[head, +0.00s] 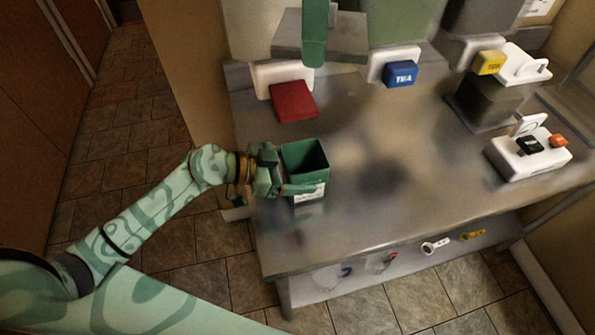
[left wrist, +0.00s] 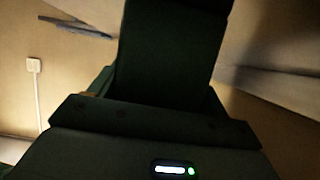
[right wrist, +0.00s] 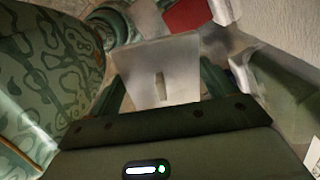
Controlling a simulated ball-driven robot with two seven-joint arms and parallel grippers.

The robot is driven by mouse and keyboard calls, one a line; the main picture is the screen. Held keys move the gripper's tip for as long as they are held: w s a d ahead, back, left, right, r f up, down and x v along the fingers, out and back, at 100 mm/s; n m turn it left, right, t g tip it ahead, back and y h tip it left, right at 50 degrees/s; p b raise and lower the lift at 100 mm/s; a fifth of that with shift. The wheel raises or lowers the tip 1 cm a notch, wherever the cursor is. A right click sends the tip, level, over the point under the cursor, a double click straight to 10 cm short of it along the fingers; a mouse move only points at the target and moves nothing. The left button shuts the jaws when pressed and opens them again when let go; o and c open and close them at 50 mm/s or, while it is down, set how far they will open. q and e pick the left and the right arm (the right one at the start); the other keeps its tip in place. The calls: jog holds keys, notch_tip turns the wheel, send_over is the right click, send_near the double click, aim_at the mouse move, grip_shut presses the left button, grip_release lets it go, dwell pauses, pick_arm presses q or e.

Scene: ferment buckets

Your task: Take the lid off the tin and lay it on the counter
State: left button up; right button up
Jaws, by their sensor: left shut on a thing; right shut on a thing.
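The green tin (head: 308,172) stands near the counter's left edge, its top open and its dark inside showing. My left gripper (head: 285,182) is shut on the tin from its left side. In the left wrist view, a dark shape fills the middle, too dark to make out. The grey square lid (right wrist: 155,58) is off the tin and between the fingers of my right gripper (right wrist: 162,92), which is shut on it. In the head view, my right gripper (head: 314,55) and the grey lid (head: 350,38) are at the top, above the back of the counter.
A red box (head: 294,101) with a white part behind it is at the back left of the metal counter (head: 345,225). A blue box (head: 400,74) and a yellow box (head: 489,63) are farther right. The counter's middle is clear.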

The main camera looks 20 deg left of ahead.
pick_arm(q)
jog(key=shift+s+r, duration=0.1)
pick_arm(e)
jog(key=shift+s+r, duration=0.15)
jog(key=shift+r, duration=0.05)
pick_arm(q)
jog(key=o, duration=1)
jog(key=shift+c, duration=0.2)
jog(key=o, duration=0.4)
pick_arm(e)
jog(key=shift+f, duration=0.1)
jog(key=r, duration=0.1)
jog(key=p, duration=0.1)
jog(key=r+p, duration=0.1)
jog(key=shift+s+r, duration=0.25)
jog(key=shift+r, duration=0.1)
pick_arm(q)
jog(key=v, duration=1.2)
